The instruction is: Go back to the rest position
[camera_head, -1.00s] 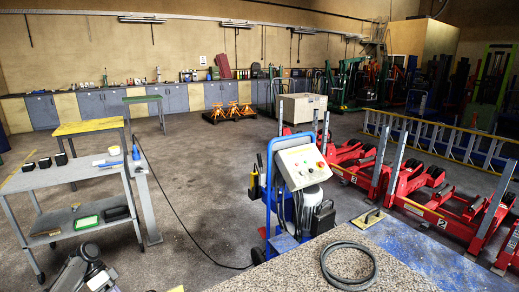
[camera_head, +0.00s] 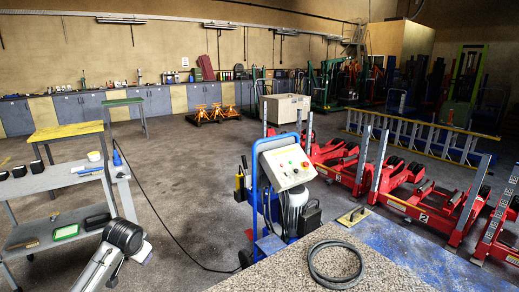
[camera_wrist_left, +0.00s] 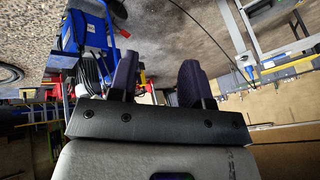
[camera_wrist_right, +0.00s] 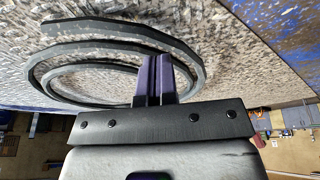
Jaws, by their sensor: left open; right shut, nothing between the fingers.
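My left gripper (camera_wrist_left: 155,82) shows in the left wrist view with its two dark fingers apart and nothing between them. Beyond it lie the blue trolley (camera_wrist_left: 85,32) and the floor. My right gripper (camera_wrist_right: 154,78) shows in the right wrist view with its fingers together and empty. Behind its fingers a dark coiled hose (camera_wrist_right: 85,60) lies on a speckled surface; touching cannot be told. In the head view one of my arm links reaches in at the lower left, but neither gripper's fingers can be made out.
A blue trolley with a control box (camera_head: 285,165) stands in the centre beside the speckled surface (camera_head: 270,275) bearing the hose (camera_head: 313,274). A grey workbench (camera_head: 50,180) is at the left. Red lifts (camera_head: 420,205) fill the right. The middle floor is open.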

